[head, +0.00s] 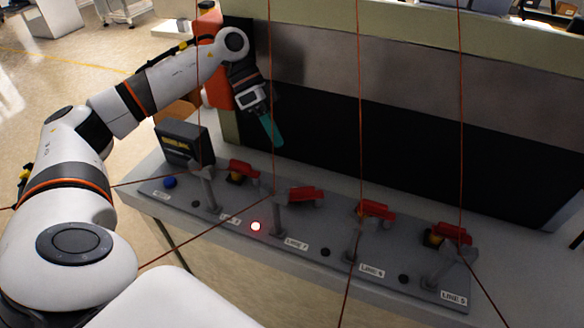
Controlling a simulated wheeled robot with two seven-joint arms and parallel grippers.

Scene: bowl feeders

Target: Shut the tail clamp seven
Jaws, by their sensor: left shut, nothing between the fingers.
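The clamp at the label reading LINE 7 (297,243) has a red part (305,194) on a grey post (279,215), second from the left in the row. I cannot tell from this view whether it is open or shut. My right gripper is not in view.
Similar red clamps stand left (243,169) and right (376,209) of it, with another at LINE 5 (452,233). A dark box (183,143) and a blue button (169,182) are at the left end. Thin orange cords cross the view. A dark panel (420,150) rises behind.

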